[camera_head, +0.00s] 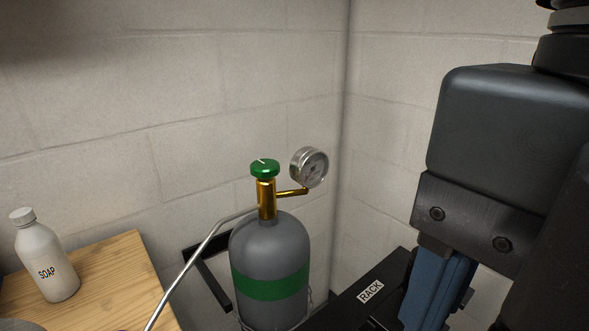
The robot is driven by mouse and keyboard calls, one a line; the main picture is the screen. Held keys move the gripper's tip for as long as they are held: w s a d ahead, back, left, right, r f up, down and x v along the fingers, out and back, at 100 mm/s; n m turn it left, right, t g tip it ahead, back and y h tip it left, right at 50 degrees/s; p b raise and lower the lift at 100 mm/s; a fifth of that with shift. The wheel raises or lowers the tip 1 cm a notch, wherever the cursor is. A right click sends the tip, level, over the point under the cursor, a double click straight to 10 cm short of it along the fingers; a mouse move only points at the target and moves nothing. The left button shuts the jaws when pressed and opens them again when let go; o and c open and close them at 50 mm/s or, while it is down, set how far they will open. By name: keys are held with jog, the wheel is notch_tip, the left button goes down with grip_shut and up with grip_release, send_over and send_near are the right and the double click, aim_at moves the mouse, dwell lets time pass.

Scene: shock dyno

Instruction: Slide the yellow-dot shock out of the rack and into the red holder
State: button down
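The black rack (378,284), with a white "RACK" label, shows at the bottom right of the head view, only in part. My gripper (436,292) hangs at the right, with a dark body and blue finger parts pointing down beside the rack. Its fingertips are cut off or hidden at the lower edge, so I cannot tell whether it is open or shut, or whether it holds anything. No shock with a yellow dot and no red holder can be seen in this view.
A grey gas cylinder (270,255) with a green band, green knob and round gauge (309,167) stands left of the rack. A wooden table (112,262) with a soap bottle (45,258) is at the left. A metal tube (190,262) slants between. Block walls close the corner behind.

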jog(key=shift+s+d+b, duration=0.6)
jog(key=shift+s+b, duration=0.3)
jog(key=shift+b, duration=0.55)
jog(key=shift+w, duration=0.1)
